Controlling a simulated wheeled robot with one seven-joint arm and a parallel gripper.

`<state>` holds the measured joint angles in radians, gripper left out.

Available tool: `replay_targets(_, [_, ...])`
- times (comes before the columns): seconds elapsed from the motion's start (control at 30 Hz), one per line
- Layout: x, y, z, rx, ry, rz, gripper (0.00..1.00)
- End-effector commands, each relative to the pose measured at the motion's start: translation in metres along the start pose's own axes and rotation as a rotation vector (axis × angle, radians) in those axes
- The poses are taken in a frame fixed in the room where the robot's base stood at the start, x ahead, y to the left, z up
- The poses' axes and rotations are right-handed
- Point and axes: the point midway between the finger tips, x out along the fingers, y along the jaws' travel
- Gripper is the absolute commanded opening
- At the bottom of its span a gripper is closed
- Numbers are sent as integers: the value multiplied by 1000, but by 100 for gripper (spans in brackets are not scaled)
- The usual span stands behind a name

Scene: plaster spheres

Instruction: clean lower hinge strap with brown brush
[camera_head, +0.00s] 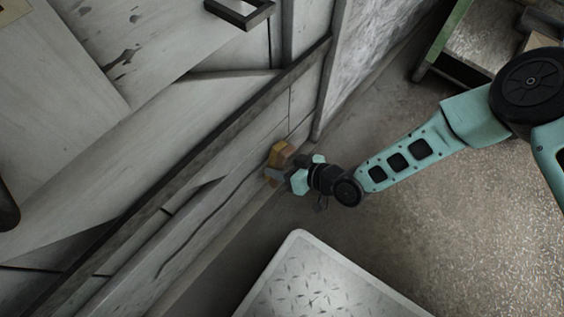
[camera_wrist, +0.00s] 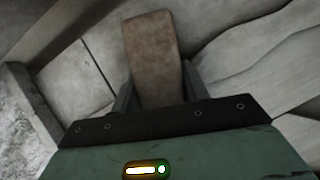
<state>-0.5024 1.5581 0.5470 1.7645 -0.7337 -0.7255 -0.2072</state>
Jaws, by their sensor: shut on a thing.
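The brown brush (camera_head: 281,152) is at the end of my arm, close to the pale wooden wall or door. In the wrist view its brown block (camera_wrist: 150,45) sits between my two fingers. My gripper (camera_head: 282,172) is shut on it; the gripper also shows in the wrist view (camera_wrist: 158,95). A long dark strip (camera_head: 235,128) runs diagonally across the boards, up and left of the brush. I cannot tell whether it is the lower hinge strap. Whether the brush touches the boards is also unclear.
A dark handle (camera_head: 241,14) sticks out at the top. A pale metal tread plate (camera_head: 320,285) lies at the bottom, below my gripper. A green-framed stand (camera_head: 440,45) is at the upper right. Speckled floor (camera_head: 440,230) is clear to the right.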

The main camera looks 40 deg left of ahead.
Motion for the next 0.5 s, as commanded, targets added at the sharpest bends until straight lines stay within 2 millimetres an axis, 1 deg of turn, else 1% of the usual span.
replay_targets(0.17, [3, 0, 5, 0, 0, 0, 20])
replay_targets(0.4, [12, 0, 19, 0, 0, -1, 20])
replay_targets(0.5, [12, 0, 19, -1, 0, -1, 20])
